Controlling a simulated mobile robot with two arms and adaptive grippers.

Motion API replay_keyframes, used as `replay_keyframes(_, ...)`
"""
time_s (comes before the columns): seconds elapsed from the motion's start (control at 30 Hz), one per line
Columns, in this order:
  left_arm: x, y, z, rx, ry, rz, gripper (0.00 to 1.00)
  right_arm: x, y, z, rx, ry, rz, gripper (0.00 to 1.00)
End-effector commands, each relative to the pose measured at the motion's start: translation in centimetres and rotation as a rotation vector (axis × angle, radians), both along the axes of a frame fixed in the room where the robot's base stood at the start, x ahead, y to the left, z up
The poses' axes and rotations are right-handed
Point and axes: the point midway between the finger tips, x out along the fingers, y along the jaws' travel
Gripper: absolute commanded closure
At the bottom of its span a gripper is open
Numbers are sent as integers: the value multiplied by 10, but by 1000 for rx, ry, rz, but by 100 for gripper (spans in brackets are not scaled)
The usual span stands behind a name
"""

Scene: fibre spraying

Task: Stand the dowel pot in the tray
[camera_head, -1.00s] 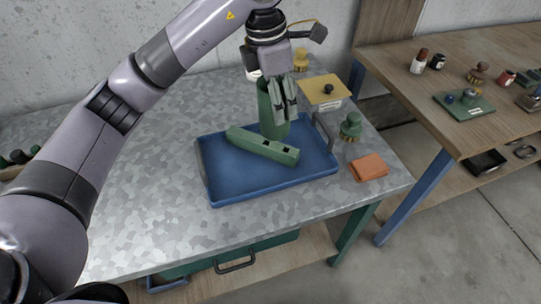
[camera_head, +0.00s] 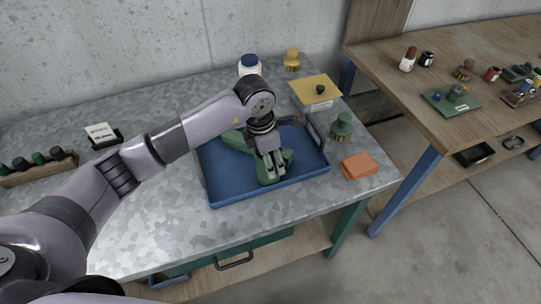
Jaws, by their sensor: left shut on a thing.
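The blue tray (camera_head: 225,190) lies on the grey-patterned worktable. A long green block (camera_head: 234,141) lies across it, its middle hidden by my left arm and gripper. My left gripper (camera_head: 270,172) points down over the tray's front middle. It is shut on the green dowel pot (camera_head: 264,180), whose lower part shows around the fingers, in front of the block. The pot's top is hidden, and I cannot tell whether its base touches the tray floor. My right gripper is not in view.
A green knobbed piece (camera_head: 341,126) and an orange block (camera_head: 359,166) stand right of the tray. The table is clear at front left.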

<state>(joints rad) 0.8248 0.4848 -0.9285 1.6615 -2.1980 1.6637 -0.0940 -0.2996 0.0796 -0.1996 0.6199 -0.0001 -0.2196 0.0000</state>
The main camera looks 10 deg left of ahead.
Motion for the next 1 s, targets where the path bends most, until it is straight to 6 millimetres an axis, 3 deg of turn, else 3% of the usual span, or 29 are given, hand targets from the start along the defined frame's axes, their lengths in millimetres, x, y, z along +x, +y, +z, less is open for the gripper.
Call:
replay_keyframes(0.37,1,0,-6,-1,-3,-1,78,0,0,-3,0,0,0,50)
replay_keyframes(0.4,1,0,-7,0,-3,-1,47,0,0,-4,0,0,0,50)
replay_keyframes(0.7,0,0,-6,-1,-2,0,28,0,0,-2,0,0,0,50)
replay_keyframes(1.0,0,0,-5,-1,-2,0,28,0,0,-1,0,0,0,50)
